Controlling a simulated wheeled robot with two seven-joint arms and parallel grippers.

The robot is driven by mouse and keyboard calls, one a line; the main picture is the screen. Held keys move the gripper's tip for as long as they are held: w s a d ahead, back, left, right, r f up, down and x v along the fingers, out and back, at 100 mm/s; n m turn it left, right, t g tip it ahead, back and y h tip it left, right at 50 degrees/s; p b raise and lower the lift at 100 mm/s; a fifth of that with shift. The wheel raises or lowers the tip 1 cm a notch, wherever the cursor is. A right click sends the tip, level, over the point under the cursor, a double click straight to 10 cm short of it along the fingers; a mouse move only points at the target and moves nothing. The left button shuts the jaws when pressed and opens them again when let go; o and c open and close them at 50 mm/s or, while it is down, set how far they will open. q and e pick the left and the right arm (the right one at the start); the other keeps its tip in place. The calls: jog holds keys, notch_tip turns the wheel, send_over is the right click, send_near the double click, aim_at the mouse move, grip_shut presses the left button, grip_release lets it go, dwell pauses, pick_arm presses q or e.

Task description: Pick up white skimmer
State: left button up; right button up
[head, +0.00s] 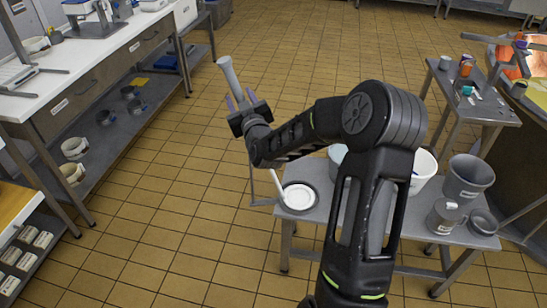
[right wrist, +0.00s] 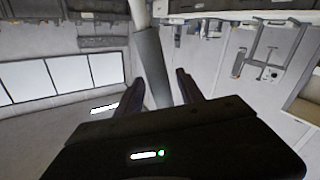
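The white skimmer has a pale shaft and a grey grip (head: 229,77). Its shaft runs down behind my right arm towards a round white-topped piece (head: 299,197) on the low table. Whether that piece is its head or a separate vessel is unclear. My right gripper (head: 242,101) is high above the floor, with its fingers on either side of the grip. In the right wrist view the grip (right wrist: 154,70) is between the fingers (right wrist: 160,82), with narrow gaps showing, so the gripper looks open around it. My left gripper is out of view.
The low grey table (head: 322,207) holds a white tub (head: 424,168), a large grey bucket (head: 468,178) and grey jugs. A long workbench (head: 105,45) with a lower shelf stands at left. A small side table (head: 492,107) is at right. Tiled floor is clear between.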

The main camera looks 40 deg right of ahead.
grip_shut()
jog(key=shift+r, duration=0.15)
dwell(0.5)
notch_tip(320, 180, up, 10)
jog(key=shift+f+b, duration=0.1)
jog(key=shift+b, duration=0.7)
notch_tip(320, 180, up, 7)
jog(key=p, duration=0.3)
dwell(0.5)
